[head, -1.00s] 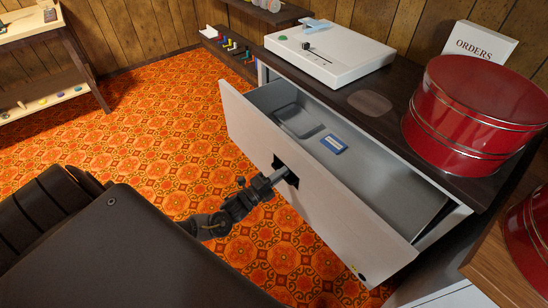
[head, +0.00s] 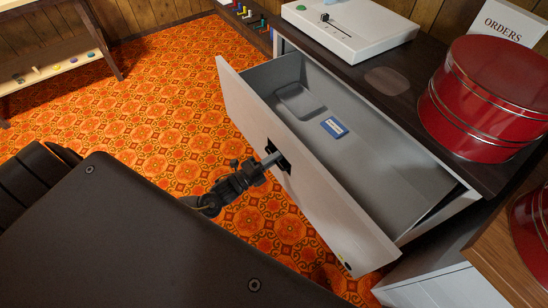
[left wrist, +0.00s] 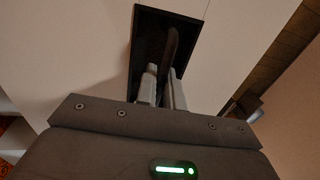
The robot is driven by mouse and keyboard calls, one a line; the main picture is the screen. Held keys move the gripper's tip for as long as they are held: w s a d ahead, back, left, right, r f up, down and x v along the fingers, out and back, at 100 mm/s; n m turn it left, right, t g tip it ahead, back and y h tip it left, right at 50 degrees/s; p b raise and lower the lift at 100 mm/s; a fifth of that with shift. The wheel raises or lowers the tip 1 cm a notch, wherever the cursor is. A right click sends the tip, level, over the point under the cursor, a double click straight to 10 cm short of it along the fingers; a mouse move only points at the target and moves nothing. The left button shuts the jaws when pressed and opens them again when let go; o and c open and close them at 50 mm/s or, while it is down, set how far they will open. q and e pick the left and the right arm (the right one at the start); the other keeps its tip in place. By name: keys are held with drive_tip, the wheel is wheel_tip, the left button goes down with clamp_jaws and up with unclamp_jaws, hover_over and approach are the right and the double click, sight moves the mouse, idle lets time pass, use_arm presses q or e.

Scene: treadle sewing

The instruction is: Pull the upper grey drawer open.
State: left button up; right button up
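The upper grey drawer (head: 325,205) stands well out of its cabinet, with its grey inside showing from above. A dark recess with a dark handle (left wrist: 173,45) is in the middle of its front; it also shows in the left wrist view. My left gripper (head: 272,160) reaches this recess from the front. In the left wrist view its two grey fingers (left wrist: 163,82) lie either side of the handle and look closed on it. Inside the drawer lie a blue packet (head: 334,127) and a shallow grey tray (head: 298,101). My right gripper is not in view.
On the dark cabinet top (head: 387,82) stand a white device (head: 350,32), a red round tin (head: 480,100) and an ORDERS box (head: 503,22). Another red tin is at the right edge. Open orange patterned floor (head: 150,120) lies left of the drawer.

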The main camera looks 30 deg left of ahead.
use_arm(q)
drive_tip(key=shift+o, duration=0.2)
drive_tip(key=shift+s, duration=0.1)
drive_tip(key=v, duration=1)
drive_tip(key=shift+s+a, duration=0.25)
drive_tip(key=shift+s, duration=0.05)
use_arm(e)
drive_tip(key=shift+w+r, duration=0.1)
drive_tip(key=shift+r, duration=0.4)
use_arm(q)
drive_tip(key=shift+f, duration=0.1)
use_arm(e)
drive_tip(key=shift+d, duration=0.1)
